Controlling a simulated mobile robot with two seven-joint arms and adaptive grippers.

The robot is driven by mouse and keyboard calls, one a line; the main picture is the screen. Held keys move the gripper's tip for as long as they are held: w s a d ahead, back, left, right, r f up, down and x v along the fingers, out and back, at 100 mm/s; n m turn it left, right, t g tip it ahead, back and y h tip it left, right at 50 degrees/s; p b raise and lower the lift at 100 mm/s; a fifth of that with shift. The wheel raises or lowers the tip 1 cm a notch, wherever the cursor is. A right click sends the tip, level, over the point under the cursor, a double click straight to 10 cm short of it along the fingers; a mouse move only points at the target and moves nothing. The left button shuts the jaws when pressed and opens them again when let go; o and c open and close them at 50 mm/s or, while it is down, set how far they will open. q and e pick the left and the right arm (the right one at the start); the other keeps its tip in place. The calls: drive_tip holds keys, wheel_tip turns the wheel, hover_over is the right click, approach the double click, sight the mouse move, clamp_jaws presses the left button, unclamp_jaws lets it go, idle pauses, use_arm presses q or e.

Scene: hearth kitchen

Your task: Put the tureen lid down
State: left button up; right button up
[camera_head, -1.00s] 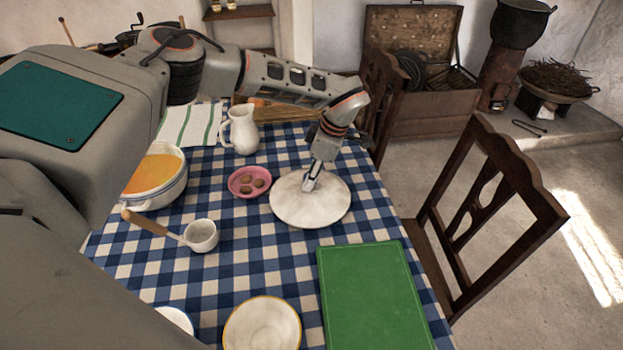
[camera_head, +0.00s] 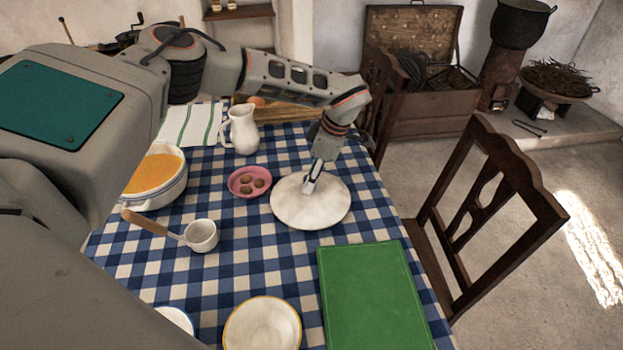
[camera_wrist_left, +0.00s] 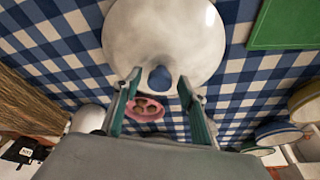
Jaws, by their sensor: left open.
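The tureen lid (camera_head: 325,208), a round white disc, lies on the checked cloth on the right half of the table. Its blue-grey knob (camera_wrist_left: 160,79) shows in the left wrist view. In the left wrist view my left gripper (camera_wrist_left: 159,77) is open, with one finger on each side of the knob and a gap to each. The white tureen (camera_head: 170,190) stands uncovered at the left, with orange soup (camera_head: 153,172) inside, partly hidden by my arm. My right gripper is out of view.
A pink dish (camera_head: 235,191) with small brown pieces is just left of the lid. A white jug (camera_head: 242,130) stands behind it. A chair (camera_head: 480,200) stands right of the table.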

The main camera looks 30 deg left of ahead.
sight(324, 192)
use_arm(q)
drive_tip(key=v, duration=1.1)
drive_tip(key=shift+d, duration=0.1)
